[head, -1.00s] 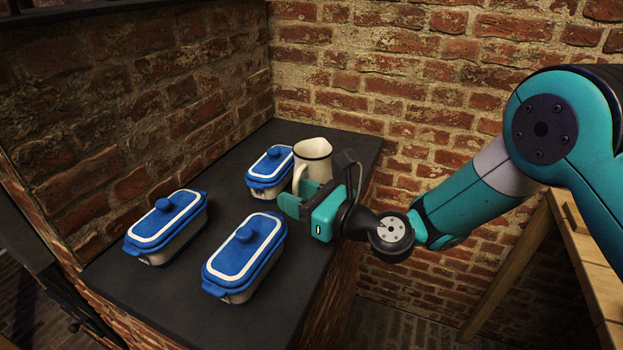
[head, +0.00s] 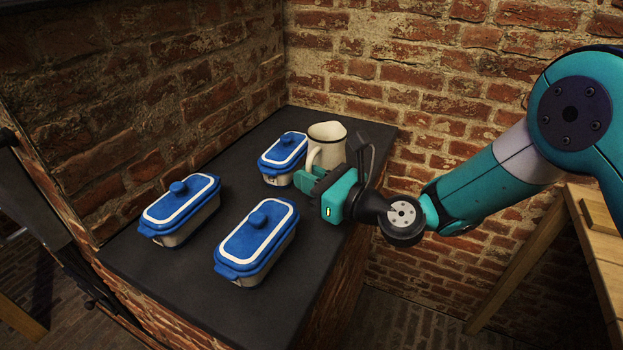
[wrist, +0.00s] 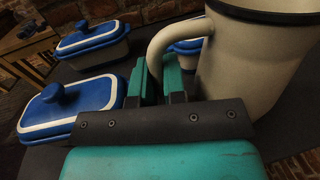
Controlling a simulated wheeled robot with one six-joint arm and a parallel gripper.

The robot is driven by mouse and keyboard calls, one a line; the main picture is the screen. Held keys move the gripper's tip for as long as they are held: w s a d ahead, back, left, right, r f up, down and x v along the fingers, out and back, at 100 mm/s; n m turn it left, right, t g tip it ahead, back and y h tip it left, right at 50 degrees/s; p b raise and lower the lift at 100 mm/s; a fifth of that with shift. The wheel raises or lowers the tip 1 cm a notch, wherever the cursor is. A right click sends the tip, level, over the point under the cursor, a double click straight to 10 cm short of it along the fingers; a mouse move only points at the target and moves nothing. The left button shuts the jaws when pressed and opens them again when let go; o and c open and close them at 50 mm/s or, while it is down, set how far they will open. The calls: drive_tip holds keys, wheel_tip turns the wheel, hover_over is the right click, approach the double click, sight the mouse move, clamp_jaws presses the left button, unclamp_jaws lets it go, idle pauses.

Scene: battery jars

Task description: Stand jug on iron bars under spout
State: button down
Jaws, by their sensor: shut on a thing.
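The jug (head: 327,144) is cream with a dark rim and stands upright near the back right corner of the dark counter. Its handle faces the front left. My gripper (head: 311,182) is at the handle, low on the jug's near side, and is shut on it. In the wrist view the jug (wrist: 257,65) fills the right side, and its curved handle (wrist: 160,48) comes down between the green fingers of my gripper (wrist: 162,80). Whether the jug's base touches the counter is hidden behind the gripper. No spout or iron bars can be made out.
Blue-lidded jars stand on the dark counter (head: 185,288): one left (head: 180,205), one in front (head: 257,240), one just left of the jug (head: 283,157). Brick walls close the back and left. A wooden table (head: 600,235) is at the right.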

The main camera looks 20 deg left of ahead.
wheel_tip(320, 180, up, 19)
drive_tip(key=p, duration=0.1)
drive_tip(key=shift+r+p, duration=0.15)
drive_tip(key=shift+p, duration=0.25)
